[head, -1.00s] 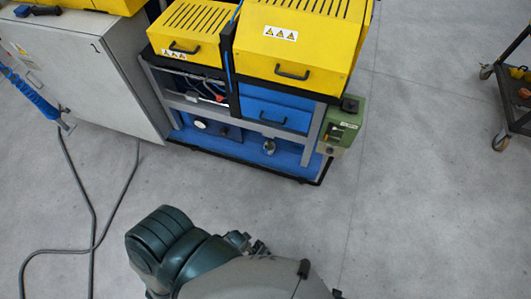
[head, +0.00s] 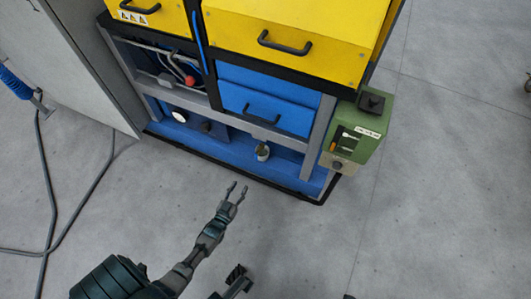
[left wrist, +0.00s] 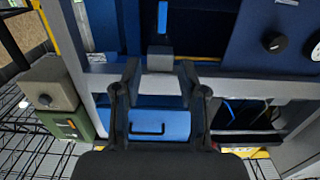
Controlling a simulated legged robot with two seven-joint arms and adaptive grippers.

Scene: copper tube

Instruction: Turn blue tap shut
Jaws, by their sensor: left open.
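In the left wrist view a small blue lever (left wrist: 163,18), which looks like the blue tap, stands out from a grey block (left wrist: 160,58) near the top centre. My left gripper (head: 238,187) is open and empty in the head view, above the floor in front of the machine's lower blue tray. In the left wrist view its two fingers (left wrist: 159,76) stand apart, with the grey block between and beyond their tips. They appear clear of the lever.
The machine has yellow covers (head: 290,35), a blue drawer (head: 265,108) and a grey frame rail above the tray (head: 225,152). A green control box (head: 357,135) juts out at its right. A grey cabinet (head: 85,70) and floor cables (head: 75,190) are at left.

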